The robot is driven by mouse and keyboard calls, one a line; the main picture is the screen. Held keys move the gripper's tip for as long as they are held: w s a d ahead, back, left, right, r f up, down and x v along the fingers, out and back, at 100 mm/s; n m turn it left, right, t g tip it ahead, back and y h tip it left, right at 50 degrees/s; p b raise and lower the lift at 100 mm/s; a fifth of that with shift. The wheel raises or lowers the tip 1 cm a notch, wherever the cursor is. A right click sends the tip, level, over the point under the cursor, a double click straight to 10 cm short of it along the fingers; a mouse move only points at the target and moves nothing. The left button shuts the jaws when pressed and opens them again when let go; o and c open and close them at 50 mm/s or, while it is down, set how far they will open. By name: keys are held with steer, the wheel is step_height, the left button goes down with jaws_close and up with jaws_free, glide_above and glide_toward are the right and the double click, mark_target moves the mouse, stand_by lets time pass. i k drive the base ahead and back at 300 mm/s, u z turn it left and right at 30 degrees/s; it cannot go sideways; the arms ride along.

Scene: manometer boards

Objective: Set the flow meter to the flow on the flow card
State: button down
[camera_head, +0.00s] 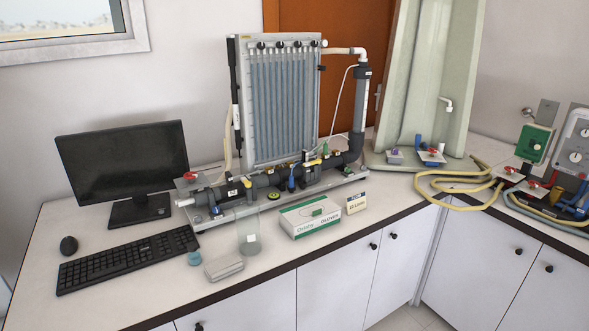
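The manometer board (285,105) stands upright on the bench, with several vertical tubes on its face. A grey pipe run (262,181) lies along its foot, carrying small valves. At its left end is a red handle (190,176); a yellow handle (312,162) sits nearer the middle. My gripper is not in view.
A glove box (310,216), a clear beaker (249,234) and a grey case (223,267) stand before the pipes. A monitor (122,160), keyboard (128,258) and mouse (69,245) are at left. Yellow hoses (455,188) and a green box (534,143) are at right.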

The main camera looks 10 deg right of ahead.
mark_target(190, 175)
steer(key=i, duration=0.85)
steer(key=z, duration=0.1)
steer(key=k, duration=0.9)
steer(key=u, duration=0.2)
steer(key=i, duration=0.45)
steer(key=z, duration=0.1)
